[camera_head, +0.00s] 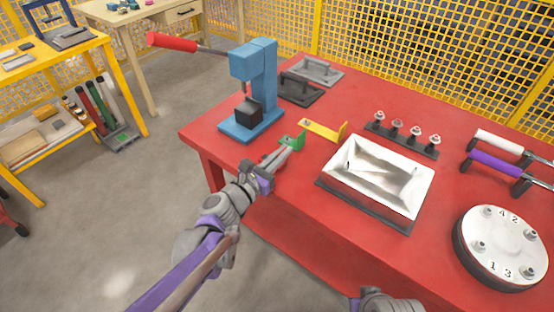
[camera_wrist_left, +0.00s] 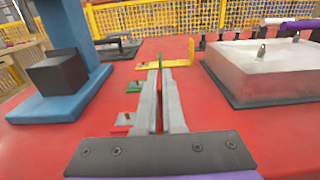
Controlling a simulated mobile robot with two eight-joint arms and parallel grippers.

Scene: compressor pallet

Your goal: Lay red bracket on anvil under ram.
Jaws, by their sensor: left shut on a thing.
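My left gripper (camera_head: 288,152) is shut over the row of brackets, its long grey fingers together.
A yellow bracket (camera_head: 322,130) lies beyond the green one. A metal tray (camera_head: 350,196) is close on the right. Dark fixtures (camera_head: 299,90) stand behind the press. The red table (camera_head: 220,131) is clear between the brackets and the press base.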

